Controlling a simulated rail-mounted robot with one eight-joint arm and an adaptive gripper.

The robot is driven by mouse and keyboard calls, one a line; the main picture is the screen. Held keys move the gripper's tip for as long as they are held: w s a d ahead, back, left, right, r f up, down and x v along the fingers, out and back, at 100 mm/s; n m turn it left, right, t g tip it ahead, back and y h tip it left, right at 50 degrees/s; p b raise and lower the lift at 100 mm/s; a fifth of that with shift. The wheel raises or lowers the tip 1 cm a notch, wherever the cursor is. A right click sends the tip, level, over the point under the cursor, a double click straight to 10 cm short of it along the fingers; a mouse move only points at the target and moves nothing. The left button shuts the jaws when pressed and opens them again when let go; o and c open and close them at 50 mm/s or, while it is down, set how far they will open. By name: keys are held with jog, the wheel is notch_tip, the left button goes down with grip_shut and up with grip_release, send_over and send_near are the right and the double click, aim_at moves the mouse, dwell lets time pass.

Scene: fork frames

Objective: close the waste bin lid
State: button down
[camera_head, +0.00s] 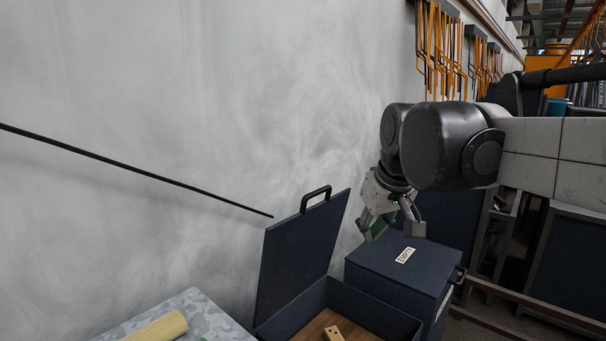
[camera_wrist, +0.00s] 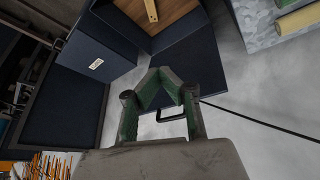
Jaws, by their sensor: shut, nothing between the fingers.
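The dark blue waste bin (camera_head: 376,309) stands open in the head view, with its hinged lid (camera_head: 301,252) raised near upright. A black handle (camera_head: 316,197) sits on the lid's top edge. Inside lies a wooden piece with dark holes (camera_head: 334,333) on a brown floor. My gripper (camera_head: 378,229) is to the right of the raised lid, above the neighbouring box. In the wrist view my gripper (camera_wrist: 159,73) is shut and empty. Its fingers overlap the lid (camera_wrist: 186,68) in the picture, and the handle (camera_wrist: 172,117) shows between them. Contact cannot be told.
A closed dark blue box with a white label (camera_head: 405,255) stands right of the open bin. A grey mottled surface (camera_head: 190,307) with a pale yellow cylinder (camera_head: 160,328) is at left. A pale wall stands behind, with a thin black rod (camera_head: 140,168) in front.

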jog(key=w+a+r+n+g+p, duration=0.1)
jog(key=w+a+r+n+p, duration=0.3)
jog(key=w, duration=0.9)
jog(key=w+a+r+g+p, duration=0.2)
jog(key=w+r+p, duration=0.5)
jog(key=w, duration=0.6)
jog(key=w+a+f+n+p, duration=0.1)
jog(key=w+a+n+p, duration=0.15)
jog(key=w, duration=0.55)
jog(key=shift+m+g+y, duration=0.25)
jog(key=shift+g+y, duration=0.15)
jog(key=f, duration=0.3)
jog(key=s+f+p, duration=0.1)
jog(key=f, duration=0.3)
jog(key=f+p, duration=0.1)
jog(key=f, duration=0.3)
jog(key=shift+s+d+f, duration=0.1)
jog(key=shift+s+f, duration=0.05)
jog(key=shift+f, duration=0.1)
jog(key=shift+s+d, duration=0.1)
